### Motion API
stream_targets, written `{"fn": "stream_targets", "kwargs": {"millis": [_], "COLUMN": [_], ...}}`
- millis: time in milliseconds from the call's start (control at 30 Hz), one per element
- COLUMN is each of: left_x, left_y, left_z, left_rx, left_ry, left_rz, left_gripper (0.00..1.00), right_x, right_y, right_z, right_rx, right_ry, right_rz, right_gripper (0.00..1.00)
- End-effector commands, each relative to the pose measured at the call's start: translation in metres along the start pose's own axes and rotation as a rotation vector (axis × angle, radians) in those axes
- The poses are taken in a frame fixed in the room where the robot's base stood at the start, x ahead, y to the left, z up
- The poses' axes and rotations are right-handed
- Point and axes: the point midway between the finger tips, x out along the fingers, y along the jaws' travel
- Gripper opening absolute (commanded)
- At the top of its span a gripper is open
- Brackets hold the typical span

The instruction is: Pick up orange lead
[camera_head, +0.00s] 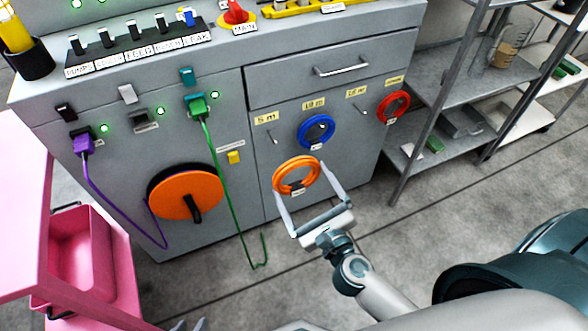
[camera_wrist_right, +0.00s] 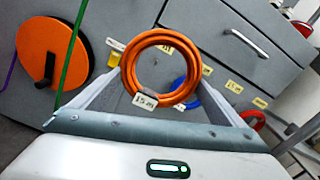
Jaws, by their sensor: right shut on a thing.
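The orange lead (camera_head: 297,175) is a coiled ring with a small white tag in front of the grey cabinet's lower door. It also shows in the right wrist view (camera_wrist_right: 128,78), with a tag that seems to read 15 m. My right gripper (camera_head: 301,186) has a finger on each side of the coil and is shut on it. The coil is upright, facing the wrist camera. My left gripper (camera_head: 190,325) shows only as small grey tips at the bottom edge of the head view; the rest is out of frame.
A blue coil (camera_head: 315,131) and a red coil (camera_head: 393,106) hang on the cabinet door; the pegs under two labels are bare. A green cable (camera_head: 222,180) hangs left of the coil, beside an orange reel (camera_head: 186,193). A metal shelf (camera_head: 412,140) stands right, a pink cart (camera_head: 103,262) left.

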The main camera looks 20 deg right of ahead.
Motion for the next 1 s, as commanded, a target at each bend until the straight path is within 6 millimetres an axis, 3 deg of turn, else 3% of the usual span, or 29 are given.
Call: {"fn": "stream_targets", "kwargs": {"millis": [300, 1000], "left_x": [-0.001, 0.0], "left_y": [0.008, 0.006], "left_z": [-0.001, -0.003], "left_rx": [-0.004, 0.0], "left_ry": [0.03, 0.033], "left_rz": [0.018, 0.015], "left_gripper": [0.31, 0.31], "right_x": [-0.026, -0.027], "right_y": [0.0, 0.0], "right_z": [0.0, 0.001], "right_rx": [0.0, 0.0], "right_ry": [-0.001, -0.001], "right_rz": [-0.001, -0.001], "right_gripper": [0.58, 0.58]}}
